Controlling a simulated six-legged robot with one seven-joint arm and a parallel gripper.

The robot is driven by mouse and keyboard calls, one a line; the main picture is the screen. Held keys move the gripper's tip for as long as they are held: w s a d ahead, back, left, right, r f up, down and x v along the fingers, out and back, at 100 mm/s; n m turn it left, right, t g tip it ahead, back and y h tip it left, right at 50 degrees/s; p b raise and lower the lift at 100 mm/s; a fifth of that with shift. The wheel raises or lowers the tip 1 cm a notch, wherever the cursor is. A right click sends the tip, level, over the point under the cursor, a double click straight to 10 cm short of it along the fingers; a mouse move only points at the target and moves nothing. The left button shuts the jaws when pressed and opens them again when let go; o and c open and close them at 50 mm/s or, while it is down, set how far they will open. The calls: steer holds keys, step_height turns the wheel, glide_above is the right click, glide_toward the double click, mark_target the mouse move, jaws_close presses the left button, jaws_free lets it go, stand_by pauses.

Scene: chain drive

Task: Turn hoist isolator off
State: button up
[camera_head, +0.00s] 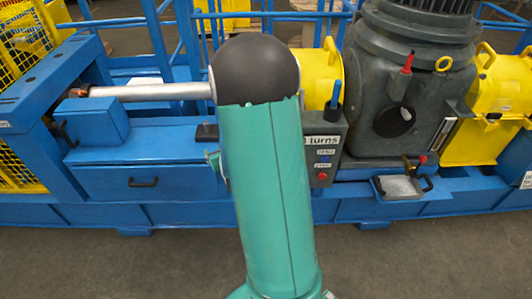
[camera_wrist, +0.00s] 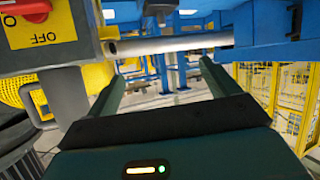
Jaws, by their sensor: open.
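A red rotary handle (camera_wrist: 28,9) sits on a yellow plate (camera_wrist: 62,27) at the top left corner of the wrist view. The plate bears the word OFF, shown upside down, and is cut off by the picture edge. I cannot tell which position the handle points to. My gripper (camera_wrist: 163,70) is open and empty, its two fingers reaching away to the right of the plate and apart from it. In the head view my teal arm hides the gripper, and I cannot make out the red handle and yellow plate there.
A silver shaft (camera_head: 150,92) crosses the blue frame (camera_head: 135,175); it also shows beyond my fingers in the wrist view (camera_wrist: 180,43). A grey control box (camera_head: 325,150) with buttons stands right of my arm, near a dark motor (camera_head: 410,75). The floor in front is clear.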

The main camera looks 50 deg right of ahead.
steer(key=s+d+f+m+h, duration=0.2)
steer(key=s+d+f+h, duration=0.2)
steer(key=s+f, duration=0.35)
steer(key=s+d+f+m+h, duration=0.3)
steer(key=s+d+f, duration=0.2)
steer(key=s+f, duration=0.25)
steer(key=x, duration=1.3)
steer(key=shift+r, duration=0.25)
steer(key=shift+d, duration=0.1)
steer(key=c, duration=1)
